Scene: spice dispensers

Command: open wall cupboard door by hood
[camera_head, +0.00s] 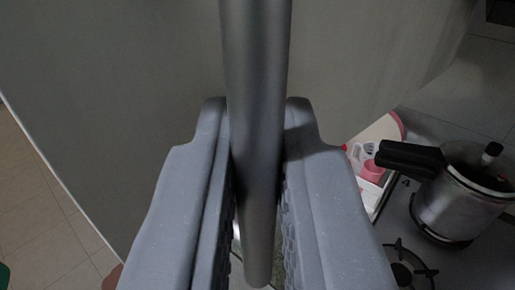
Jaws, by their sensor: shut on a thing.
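The cupboard door (130,110) is a large flat dark grey panel that fills the upper left and middle of the view. A long metal bar handle (257,70) runs from the top of the view down between my fingers, in front of the panel. My gripper (257,150) is shut on the bar handle, with one grey finger on each side of it. The handle's lower end shows between the fingers. The hood is not clearly visible, and the fingers hide part of the panel's lower area.
Below right is a stove (425,270) with a black burner grate. A steel pot with a black handle (465,195) stands on it. Beside it are pink and white items (371,172). Tiled floor (35,215) shows at the lower left, beyond the panel's pale edge.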

